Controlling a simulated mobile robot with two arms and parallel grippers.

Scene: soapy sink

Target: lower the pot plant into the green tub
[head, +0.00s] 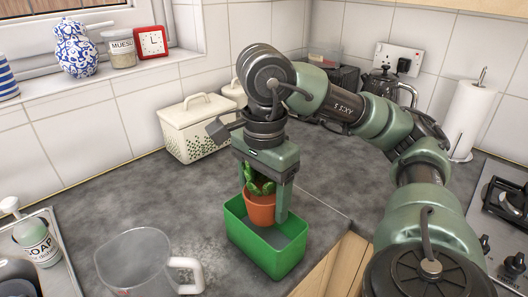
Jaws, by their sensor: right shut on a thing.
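The pot plant is a small green cactus in a terracotta pot (260,208). My right gripper (265,205) points down and is shut on the pot plant, one finger on each side. The green tub (266,266) is a rectangular open box on the grey worktop, close to its front edge. The pot shows over the tub's opening, with its lower part near rim height. I cannot tell whether its base touches the tub's floor. My left gripper is not in view.
A clear jug (140,265) stands left of the tub. A cream bread bin (200,128) stands behind. A soap bottle (36,241) is by the sink at far left. A kettle (385,88), paper roll (468,118) and hob (500,205) are right. Worktop left of the tub is partly clear.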

